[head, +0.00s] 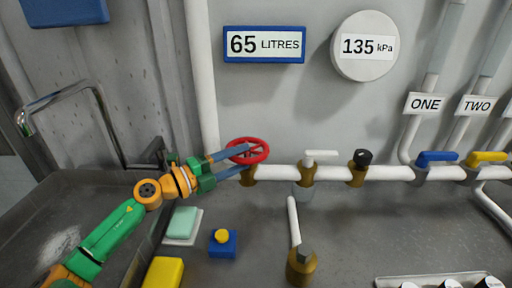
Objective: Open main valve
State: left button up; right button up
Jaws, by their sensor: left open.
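The main valve appears to be the red handwheel (262,146) on a brass body (248,177) at the left end of the white horizontal pipe. My left gripper (242,161) is open at the wheel's left side. Its upper finger overlaps the wheel in the picture, and its lower finger lies just below the rim, near the brass body. I cannot tell whether either finger touches the wheel. My right gripper is out of view.
Right along the pipe are a white-handled valve (320,154), a black-knobbed fitting (361,158), a blue lever (437,156) and a yellow lever (487,157). Signs read 65 litres (264,44) and 135 kPa (365,46). A blue box with yellow button (222,237) sits below.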

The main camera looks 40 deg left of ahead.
aim_at(257, 149)
pick_arm(q)
jog(key=x, duration=0.5)
jog(key=shift+w+d, duration=0.1)
jog(key=shift+w, duration=0.2)
grip_shut()
